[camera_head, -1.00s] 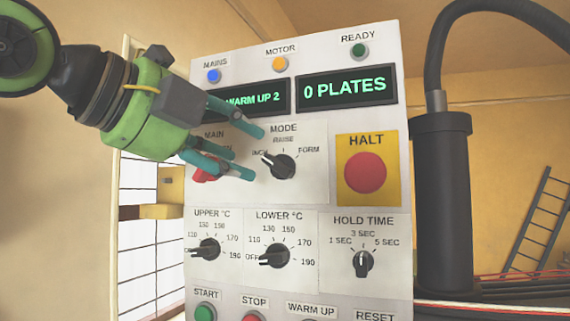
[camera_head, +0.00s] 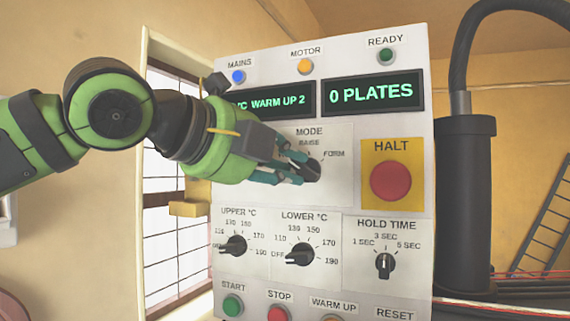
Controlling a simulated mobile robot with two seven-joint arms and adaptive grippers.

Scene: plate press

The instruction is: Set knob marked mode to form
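The mode knob (camera_head: 313,169) is a black pointer knob on the white control panel, under the MODE label. RAISE stands above it and FORM to its upper right. The INCH mark is hidden behind my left gripper. My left gripper (camera_head: 298,172) comes in from the left, and its teal fingers are drawn close together at the knob's left side, seemingly closed on it. The fingers cover part of the knob, so its exact pointer direction is hard to read. It seems to point up and left, near RAISE. My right gripper is not in view.
A red HALT button (camera_head: 390,181) on a yellow plate is right of the knob. The upper (camera_head: 234,246) and lower (camera_head: 299,254) temperature knobs and the hold time knob (camera_head: 385,264) sit below. A dark cylinder (camera_head: 466,205) stands right of the panel. The main switch is hidden.

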